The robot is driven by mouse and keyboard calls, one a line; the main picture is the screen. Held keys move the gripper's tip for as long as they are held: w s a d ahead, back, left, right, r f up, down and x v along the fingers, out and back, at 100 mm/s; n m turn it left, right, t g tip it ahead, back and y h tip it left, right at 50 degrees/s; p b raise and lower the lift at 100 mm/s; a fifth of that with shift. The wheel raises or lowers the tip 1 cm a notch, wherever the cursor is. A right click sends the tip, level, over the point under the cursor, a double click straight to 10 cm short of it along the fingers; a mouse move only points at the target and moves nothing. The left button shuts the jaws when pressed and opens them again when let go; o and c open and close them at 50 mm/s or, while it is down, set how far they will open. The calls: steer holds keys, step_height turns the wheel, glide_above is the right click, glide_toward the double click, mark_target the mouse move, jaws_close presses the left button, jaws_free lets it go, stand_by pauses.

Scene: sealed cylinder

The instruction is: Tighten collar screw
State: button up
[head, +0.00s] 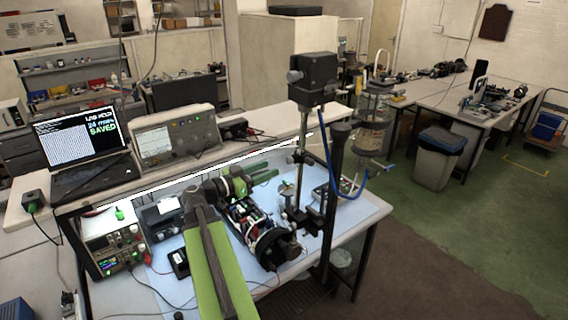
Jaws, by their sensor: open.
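My gripper (284,164) is open, its two green and dark fingers pointing right above the bench, towards a slim upright metal stand (302,135). A small collar (298,158) with a side knob sits around the stand's rod, just right of the fingertips. They look apart, but the depth is hard to judge. The collar's screw is too small to make out. A clear cylinder (371,125) with a pale label hangs on a dark post to the right. A dark, open-framed cylindrical assembly (262,232) lies on the blue mat below my gripper.
A dark box (313,75) tops the stand, and a blue hose (334,165) curves past the post. A laptop (86,150), a bench instrument (176,140) and a power supply (113,243) stand on the left. Open floor (460,240) lies right of the bench.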

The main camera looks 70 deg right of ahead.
mark_target(288, 161)
steer(key=x, duration=0.7)
steer(key=shift+d, duration=0.15)
jaws_close()
